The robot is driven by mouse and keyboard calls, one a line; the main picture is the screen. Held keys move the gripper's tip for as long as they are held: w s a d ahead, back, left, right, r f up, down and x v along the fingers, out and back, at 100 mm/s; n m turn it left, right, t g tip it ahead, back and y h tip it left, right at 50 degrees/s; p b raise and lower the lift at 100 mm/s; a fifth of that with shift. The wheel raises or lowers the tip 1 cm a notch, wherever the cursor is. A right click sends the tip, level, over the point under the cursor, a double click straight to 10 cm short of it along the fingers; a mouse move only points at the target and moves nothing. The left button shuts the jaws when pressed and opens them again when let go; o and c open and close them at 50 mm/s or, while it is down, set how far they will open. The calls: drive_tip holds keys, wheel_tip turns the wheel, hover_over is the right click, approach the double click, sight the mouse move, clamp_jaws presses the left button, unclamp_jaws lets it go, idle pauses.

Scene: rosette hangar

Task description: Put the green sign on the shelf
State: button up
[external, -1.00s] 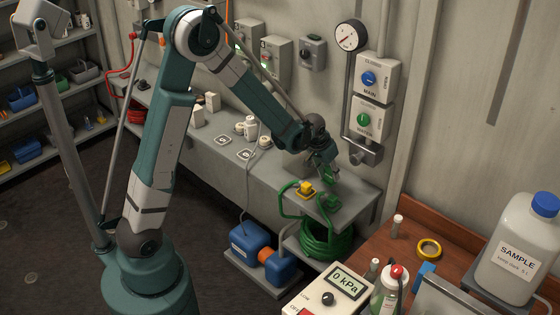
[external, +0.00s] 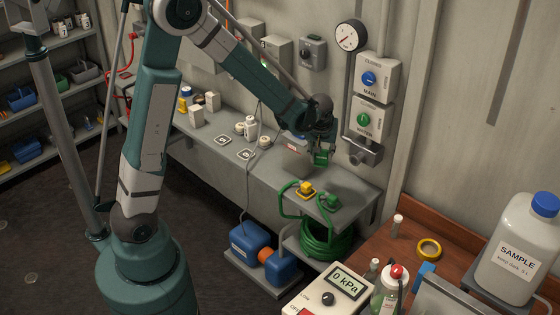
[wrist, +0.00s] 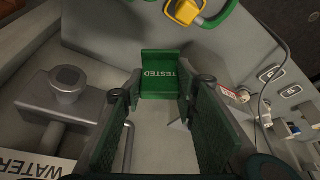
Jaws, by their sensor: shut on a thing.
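The green sign (wrist: 160,75), lettered "TESTED", is between the fingertips of my gripper (wrist: 160,92) in the wrist view. My gripper is shut on it. In the external view my gripper (external: 322,148) holds the green sign (external: 321,158) above the right part of the grey wall bench (external: 262,177), clear of its top. A grey shelf unit (external: 62,85) with bins stands at the far left.
A grey box with a red label (external: 291,156) stands on the bench beside my gripper. Yellow (external: 306,188) and green (external: 332,200) hose fittings lie at the bench's right end. Wall valve boxes (external: 367,118) and a grey pipe fitting (external: 363,151) are close on the right.

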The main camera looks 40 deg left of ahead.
drive_tip(key=s+a+r+n+p, duration=0.1)
drive_tip(key=s+a+r+p, duration=0.35)
drive_tip(key=a, duration=0.35)
drive_tip(key=s+a+r+n+p, duration=0.1)
drive_tip(key=s+a+r+p, duration=0.3)
drive_tip(key=a, duration=0.4)
drive_tip(key=w+a+f+n+b, duration=0.1)
drive_tip(key=a+f+b, duration=0.1)
drive_tip(key=a, duration=1.6)
drive_tip(key=w+a+f+g+y+b, duration=0.1)
drive_tip(key=a+f+b, duration=0.2)
drive_tip(key=a, duration=1.5)
drive_tip(key=w+a+f+n+b, duration=0.1)
drive_tip(key=w+a+f+b, duration=0.1)
drive_tip(key=a, duration=1.6)
drive_tip(key=shift+a+f+n+b, duration=0.1)
drive_tip(key=shift+f+n+b, duration=0.2)
drive_tip(key=shift+f+b, duration=0.55)
drive_tip(key=w+a+f+n+b, duration=0.1)
drive_tip(key=a+b, duration=0.1)
drive_tip(key=a, duration=0.3)
drive_tip(key=w+a+f+n+g+y+b, duration=0.1)
drive_tip(key=a+b, duration=0.1)
drive_tip(key=a, duration=0.4)
drive_tip(key=shift+a+n, duration=0.15)
drive_tip(key=shift+n, duration=0.25)
drive_tip(key=shift+f, duration=0.15)
drive_tip(key=shift+f, duration=3.05)
drive_tip(key=shift+f, duration=0.15)
